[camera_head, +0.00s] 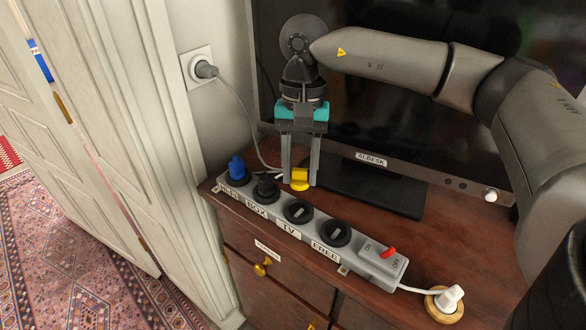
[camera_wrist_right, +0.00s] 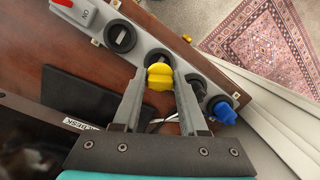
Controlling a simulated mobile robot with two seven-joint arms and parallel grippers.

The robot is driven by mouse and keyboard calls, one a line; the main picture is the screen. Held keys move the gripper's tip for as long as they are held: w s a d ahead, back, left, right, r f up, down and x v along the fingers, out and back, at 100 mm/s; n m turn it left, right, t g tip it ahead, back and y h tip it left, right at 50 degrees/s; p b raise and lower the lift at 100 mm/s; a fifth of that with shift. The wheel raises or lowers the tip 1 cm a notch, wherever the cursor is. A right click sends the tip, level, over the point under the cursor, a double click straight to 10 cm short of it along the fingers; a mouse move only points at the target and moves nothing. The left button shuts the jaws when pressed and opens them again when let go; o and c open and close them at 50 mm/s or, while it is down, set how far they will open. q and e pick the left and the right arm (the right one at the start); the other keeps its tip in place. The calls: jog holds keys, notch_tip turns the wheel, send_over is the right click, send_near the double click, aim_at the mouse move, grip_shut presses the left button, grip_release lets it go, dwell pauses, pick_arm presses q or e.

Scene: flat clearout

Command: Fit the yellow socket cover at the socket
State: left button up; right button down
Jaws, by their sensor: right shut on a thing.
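My right gripper (camera_head: 300,183) points down at the back edge of the grey power strip (camera_head: 379,263). It is shut on the yellow socket cover (camera_head: 299,174), held between the fingertips. The FREE socket (camera_head: 335,233) is also empty. A blue plug (camera_head: 236,167) and a black plug (camera_head: 267,184) fill the left sockets. My left gripper is out of view.
The television (camera_head: 370,158) and its dark stand (camera_head: 375,190) are behind the strip. A red switch (camera_head: 388,252) is on its right end. A white plug (camera_head: 451,297) lies on a wooden disc. A wall socket (camera_head: 197,68) holds a plug with a hanging cord.

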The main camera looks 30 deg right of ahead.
jog(key=shift+f, duration=0.1)
dwell(0.3)
jog(key=shift+f+b, duration=2.55)
jog(key=shift+f, duration=0.3)
jog(key=shift+f+b, duration=0.85)
jog(key=shift+b, duration=0.15)
jog(key=shift+c, duration=1.8)
grip_release()
